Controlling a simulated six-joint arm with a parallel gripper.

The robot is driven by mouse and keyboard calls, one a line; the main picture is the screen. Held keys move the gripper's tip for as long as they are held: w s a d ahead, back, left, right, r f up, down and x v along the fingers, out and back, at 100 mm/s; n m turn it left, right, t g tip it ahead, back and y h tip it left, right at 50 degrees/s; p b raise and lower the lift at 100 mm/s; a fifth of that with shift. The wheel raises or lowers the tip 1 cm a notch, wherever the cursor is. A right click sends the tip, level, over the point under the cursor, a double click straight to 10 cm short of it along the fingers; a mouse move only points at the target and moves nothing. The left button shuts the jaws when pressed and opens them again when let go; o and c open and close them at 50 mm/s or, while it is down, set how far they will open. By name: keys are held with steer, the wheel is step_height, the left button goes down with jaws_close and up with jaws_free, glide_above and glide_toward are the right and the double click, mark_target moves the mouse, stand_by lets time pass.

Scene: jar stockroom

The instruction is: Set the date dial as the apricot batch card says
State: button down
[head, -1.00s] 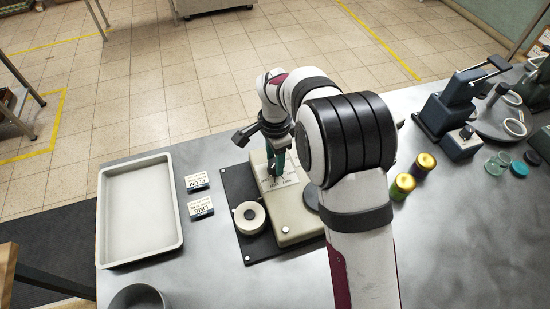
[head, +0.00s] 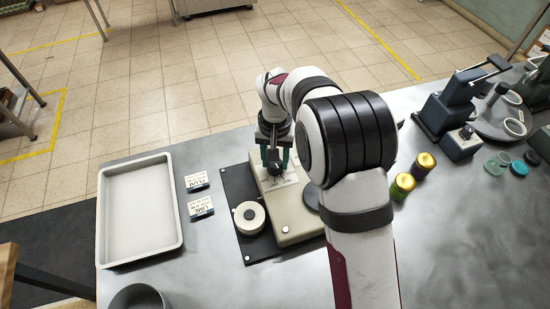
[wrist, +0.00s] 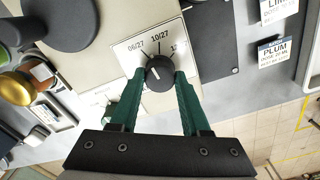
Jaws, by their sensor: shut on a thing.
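The date dial is a black knob (wrist: 159,73) on a white plate (wrist: 128,56) on the cream labelling machine (head: 292,222). In the wrist view the plate reads 06/27, 10/27 and a third date starting with 1, partly unreadable. Which date the knob's pointer meets is too small to tell. My gripper (wrist: 159,82) has its green fingers shut on the knob, one on each side; in the head view it is over the machine (head: 274,166). Two cards lie left of the machine: PLUM (head: 196,181) and LIME (head: 201,206). No apricot card is readable.
A black mat (head: 236,186) lies under the machine, with a white label roll (head: 249,217) on it. An empty tray (head: 177,222) stands left, a grey bowl (head: 138,298) in front. Gold-lidded jars (head: 402,186) and a blue-grey press (head: 452,115) stand right.

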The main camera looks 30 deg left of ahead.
mark_target(276, 163)
steer(key=n, duration=0.5)
steer(key=shift+n, duration=0.3)
steer(key=n, duration=0.4)
steer(key=shift+n, duration=0.3)
steer(key=shift+c, duration=1.9)
jaws_free()
steer(key=shift+r, duration=0.1)
step_height(276, 163, up, 16)
steer(key=shift+f, duration=0.2)
steer(key=shift+d, duration=0.1)
